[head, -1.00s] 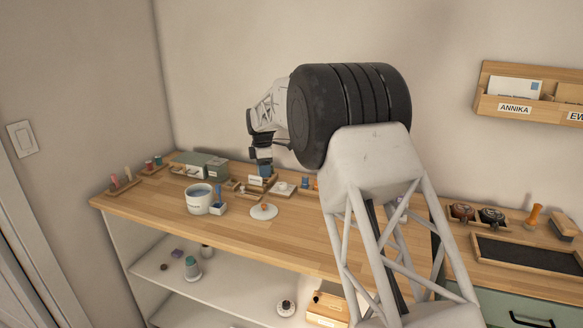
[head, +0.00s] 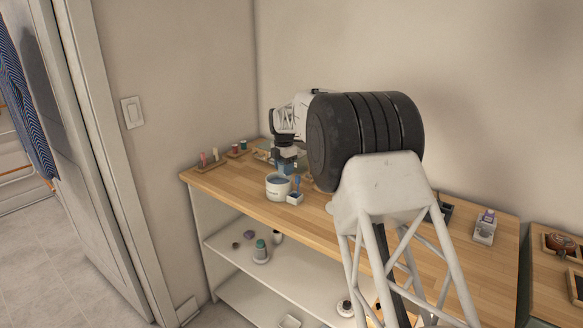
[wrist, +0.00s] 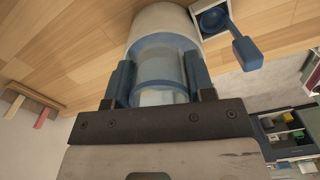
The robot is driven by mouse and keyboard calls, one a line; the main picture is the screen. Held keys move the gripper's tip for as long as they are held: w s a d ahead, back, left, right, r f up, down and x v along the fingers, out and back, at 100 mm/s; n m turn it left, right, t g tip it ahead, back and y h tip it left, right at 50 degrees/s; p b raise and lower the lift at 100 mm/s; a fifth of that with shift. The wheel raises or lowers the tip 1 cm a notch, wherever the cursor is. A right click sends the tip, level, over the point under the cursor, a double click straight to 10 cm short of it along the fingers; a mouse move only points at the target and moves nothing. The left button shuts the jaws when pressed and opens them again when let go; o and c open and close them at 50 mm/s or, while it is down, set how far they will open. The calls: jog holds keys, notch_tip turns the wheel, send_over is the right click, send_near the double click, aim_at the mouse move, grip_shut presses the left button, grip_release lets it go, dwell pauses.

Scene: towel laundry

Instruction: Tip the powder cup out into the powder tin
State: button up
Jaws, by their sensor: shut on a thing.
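My gripper (wrist: 160,82) is shut on the powder cup (wrist: 160,72), a bluish, see-through cup held between its two dark fingers. In the head view my gripper (head: 286,166) is over or just behind the powder tin (head: 277,192), a round white tin with a dark label on the worktop. In the wrist view the tin (wrist: 150,18) shows right beyond the cup, and the two overlap in the picture. I cannot tell whether they touch. The cup's contents are not clear. Much of the tin's opening is hidden in the wrist view.
A blue scoop (wrist: 245,52) stands in a small white holder (head: 295,199) right beside the tin. Spools (head: 240,147) on wooden trays stand at the worktop's left back. The worktop (head: 235,186) left of the tin is clear. Shelves with small items are below.

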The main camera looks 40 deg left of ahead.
aim_at(281, 173)
jog(key=shift+r+t, duration=0.15)
jog(key=shift+t, duration=0.15)
